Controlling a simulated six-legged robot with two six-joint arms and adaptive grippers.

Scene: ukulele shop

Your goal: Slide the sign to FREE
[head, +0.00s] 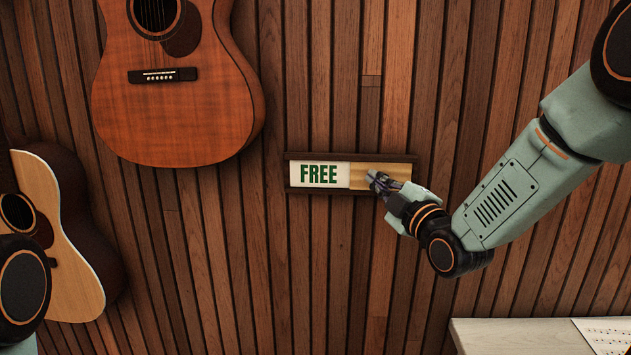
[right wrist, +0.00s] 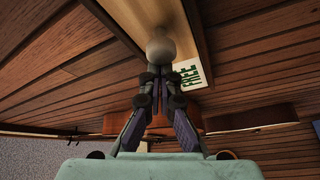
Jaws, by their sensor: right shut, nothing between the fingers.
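The sign is a dark wood frame (head: 334,156) on the slatted wall, with the green word FREE on a white panel (head: 319,174) in its left half. A light wood slider (head: 364,171) covers the right half, and FREE shows in full. In the right wrist view the slider (right wrist: 199,32) carries a round pale knob (right wrist: 160,46). My right gripper (head: 377,181) is shut and empty at the slider, its fingertips (right wrist: 159,82) close to the knob. I cannot tell whether they touch it. The left gripper is out of view.
A brown guitar (head: 178,105) hangs above left of the sign, and a paler guitar (head: 72,255) hangs at the far left. A pale surface (head: 510,335) with a printed sheet (head: 605,334) is at the lower right. The wall below the sign is clear.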

